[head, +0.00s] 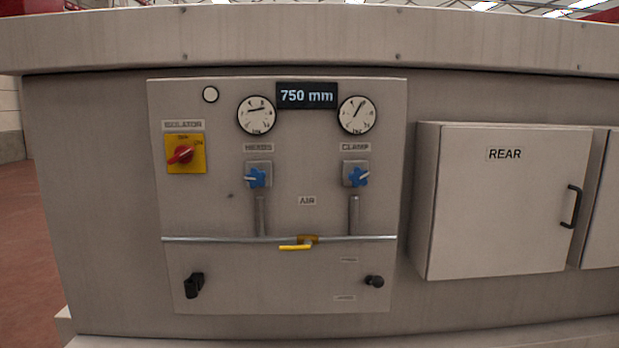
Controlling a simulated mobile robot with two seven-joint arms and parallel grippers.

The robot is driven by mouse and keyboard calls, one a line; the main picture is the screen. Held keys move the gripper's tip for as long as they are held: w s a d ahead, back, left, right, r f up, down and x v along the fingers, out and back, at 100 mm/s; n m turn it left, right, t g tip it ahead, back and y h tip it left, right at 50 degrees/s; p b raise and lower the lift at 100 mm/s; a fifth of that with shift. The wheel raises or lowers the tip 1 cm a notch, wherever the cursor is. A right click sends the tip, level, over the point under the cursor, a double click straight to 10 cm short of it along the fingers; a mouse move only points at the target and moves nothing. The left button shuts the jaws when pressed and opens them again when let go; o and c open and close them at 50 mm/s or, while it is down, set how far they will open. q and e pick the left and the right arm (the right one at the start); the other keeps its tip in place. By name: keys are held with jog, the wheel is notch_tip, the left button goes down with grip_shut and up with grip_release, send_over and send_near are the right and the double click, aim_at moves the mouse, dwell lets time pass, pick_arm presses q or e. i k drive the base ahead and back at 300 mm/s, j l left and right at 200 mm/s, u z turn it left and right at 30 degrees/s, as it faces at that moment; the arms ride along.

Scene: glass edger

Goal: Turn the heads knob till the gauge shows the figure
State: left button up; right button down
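The heads knob (258,178) is a blue lobed knob with a pale pointer, below the HEADS label (258,148) on the grey control panel. Its pointer is turned to the left. The round white gauge (256,115) above it has a dark needle lying nearly level; its small print is too blurred to read. A dark display (307,96) between the two gauges reads 750 mm. Neither of my grippers shows in the head view, and nothing touches the knob.
Right of it are the blue clamp knob (356,174) and a second gauge (359,115). A red isolator switch (181,154) sits at left. A pipe with a yellow lever (296,247) crosses below. Two black knobs are lower down. A REAR cabinet door (508,205) stands at right.

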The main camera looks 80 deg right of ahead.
aim_at(257, 178)
jog(key=l+z, duration=0.15)
jog(key=z, duration=1.5)
